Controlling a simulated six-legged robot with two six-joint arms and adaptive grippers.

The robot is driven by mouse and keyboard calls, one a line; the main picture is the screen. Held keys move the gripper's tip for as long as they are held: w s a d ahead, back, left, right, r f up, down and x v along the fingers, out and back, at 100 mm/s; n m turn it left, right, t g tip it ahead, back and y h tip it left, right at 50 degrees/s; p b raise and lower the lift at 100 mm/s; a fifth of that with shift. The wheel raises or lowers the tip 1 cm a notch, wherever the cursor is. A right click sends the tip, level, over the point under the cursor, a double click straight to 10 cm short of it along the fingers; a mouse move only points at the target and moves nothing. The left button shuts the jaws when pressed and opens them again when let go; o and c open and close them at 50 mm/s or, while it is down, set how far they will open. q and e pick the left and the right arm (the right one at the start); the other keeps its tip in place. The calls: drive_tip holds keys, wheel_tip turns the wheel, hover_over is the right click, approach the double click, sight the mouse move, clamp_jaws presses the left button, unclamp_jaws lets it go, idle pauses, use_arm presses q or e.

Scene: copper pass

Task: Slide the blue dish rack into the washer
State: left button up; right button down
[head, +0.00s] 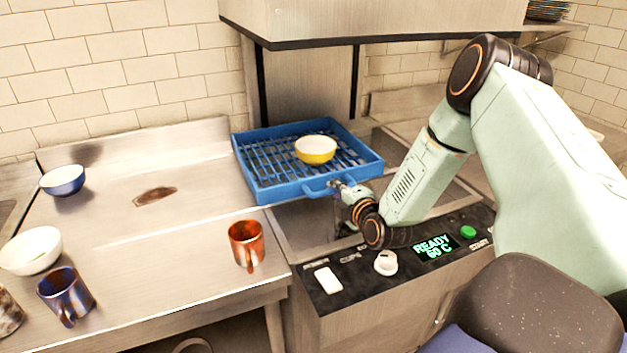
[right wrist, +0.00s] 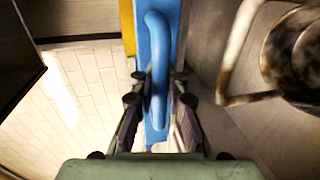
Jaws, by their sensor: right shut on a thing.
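The blue dish rack (head: 262,187) sits at the mouth of the washer (head: 301,75), partly over the steel table's right end and partly over the washer bed. A yellow bowl (head: 316,150) stands in it. My right gripper (head: 343,187) is at the rack's front handle. In the right wrist view, the gripper (right wrist: 158,100) is shut on the blue handle (right wrist: 158,50), which runs between its fingers. The washer's hood is raised above the rack. My left gripper is not in view.
On the steel table (head: 150,240) stand a copper mug (head: 246,244), a blue mug (head: 66,294), a white bowl (head: 31,250) and a blue bowl (head: 62,180). A brown stain (head: 155,196) marks it. The washer's front panel (head: 400,258) has a knob, buttons and a display reading READY 60 C.

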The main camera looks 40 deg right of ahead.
drive_tip(key=p, duration=0.4)
approach(367, 174)
drive_tip(key=w, duration=0.2)
drive_tip(key=w+f, duration=0.1)
drive_tip(key=w, duration=0.2)
drive_tip(key=shift+w+a+f, duration=0.2)
drive_tip(key=shift+w+a, duration=0.05)
drive_tip(key=shift+w, duration=0.05)
drive_tip(key=shift+s+d, duration=0.2)
drive_tip(key=shift+d, duration=0.6)
drive_tip(key=shift+f, duration=0.1)
drive_tip(key=c, duration=1.7)
unclamp_jaws()
drive_tip(key=shift+c, duration=0.2)
drive_tip(key=o, duration=0.4)
drive_tip(key=shift+s+r, duration=0.15)
drive_tip(key=shift+r, duration=0.15)
drive_tip(key=shift+w, duration=0.25)
drive_tip(key=shift+s, duration=0.1)
